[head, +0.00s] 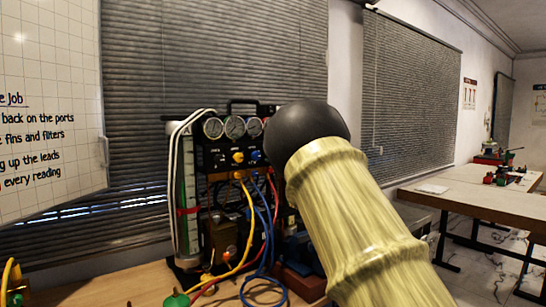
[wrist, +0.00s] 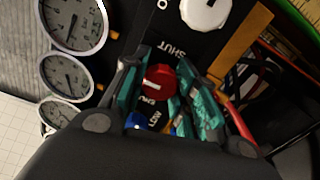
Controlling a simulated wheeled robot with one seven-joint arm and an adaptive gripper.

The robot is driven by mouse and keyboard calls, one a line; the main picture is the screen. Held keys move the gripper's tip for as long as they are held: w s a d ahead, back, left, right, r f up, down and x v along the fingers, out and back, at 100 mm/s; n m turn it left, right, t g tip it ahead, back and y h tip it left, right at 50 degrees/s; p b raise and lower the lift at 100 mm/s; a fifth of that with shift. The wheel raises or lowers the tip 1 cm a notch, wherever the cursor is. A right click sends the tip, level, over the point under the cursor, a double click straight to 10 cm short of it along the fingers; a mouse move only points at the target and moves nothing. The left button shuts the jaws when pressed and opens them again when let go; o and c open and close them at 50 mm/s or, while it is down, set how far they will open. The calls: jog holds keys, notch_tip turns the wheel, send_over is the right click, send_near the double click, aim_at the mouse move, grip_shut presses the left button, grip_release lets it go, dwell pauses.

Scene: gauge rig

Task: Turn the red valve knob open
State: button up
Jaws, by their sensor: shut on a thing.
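In the wrist view the red valve knob (wrist: 160,78) sits on a black panel, with a pale pointer line across its face. The teal fingers of my gripper (wrist: 159,88) stand on either side of the knob and are shut on it. The word SHUT is printed on the panel above the knob, and more lettering shows below it, partly hidden. In the head view the gauge rig (head: 222,160) stands on a wooden bench. My arm covers its right side there, and hides the red knob and my gripper.
A white knob (wrist: 204,10) is close above the fingers in the wrist view, with round gauges (wrist: 72,24) to the left. In the head view yellow (head: 249,215) and blue hoses hang in front of the rig. A whiteboard (head: 50,100) is at left, another table (head: 480,190) at right.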

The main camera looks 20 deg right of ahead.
jog(key=shift+f, duration=0.15)
jog(key=o, duration=1.1)
jog(key=shift+c, duration=0.2)
jog(key=v, duration=1.2)
